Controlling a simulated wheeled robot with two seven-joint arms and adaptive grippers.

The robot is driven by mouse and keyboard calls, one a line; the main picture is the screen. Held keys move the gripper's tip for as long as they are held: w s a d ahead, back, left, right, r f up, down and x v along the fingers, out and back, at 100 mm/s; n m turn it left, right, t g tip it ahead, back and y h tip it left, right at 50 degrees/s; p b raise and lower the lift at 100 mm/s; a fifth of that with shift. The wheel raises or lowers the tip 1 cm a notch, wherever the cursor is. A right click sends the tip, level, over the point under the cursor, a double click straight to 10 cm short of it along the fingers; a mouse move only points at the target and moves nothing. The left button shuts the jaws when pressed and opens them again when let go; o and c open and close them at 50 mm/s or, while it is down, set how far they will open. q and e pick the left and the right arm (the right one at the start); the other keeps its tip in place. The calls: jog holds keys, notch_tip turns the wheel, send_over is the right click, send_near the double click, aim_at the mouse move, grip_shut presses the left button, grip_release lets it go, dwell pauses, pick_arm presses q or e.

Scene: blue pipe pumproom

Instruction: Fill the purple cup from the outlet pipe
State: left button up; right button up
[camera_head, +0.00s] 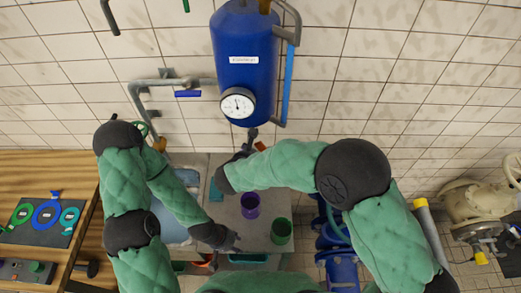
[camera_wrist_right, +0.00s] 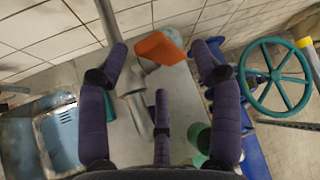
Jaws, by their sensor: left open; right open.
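The purple cup (camera_head: 250,204) stands on the grey counter, below my right forearm in the head view. My left gripper (camera_head: 229,240) is open, to the lower left of the cup and apart from it. The grey outlet pipe (camera_head: 252,136) comes down under the blue tank; it also shows in the right wrist view (camera_wrist_right: 108,22). An orange handle (camera_wrist_right: 160,48) lies beside the pipe, between the spread fingers of my open right gripper (camera_wrist_right: 162,62). In the head view my right gripper (camera_head: 241,156) is partly hidden by my wrist. I cannot tell whether it touches the handle.
A green cup (camera_head: 281,231) stands right of the purple cup. The blue tank (camera_head: 245,60) with a gauge is on the tiled wall. A sink (camera_wrist_right: 62,135) lies to the left, a green valve wheel (camera_wrist_right: 275,76) to the right. A wooden bench (camera_head: 45,172) is at far left.

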jog(key=v, duration=0.8)
jog(key=shift+f, duration=0.15)
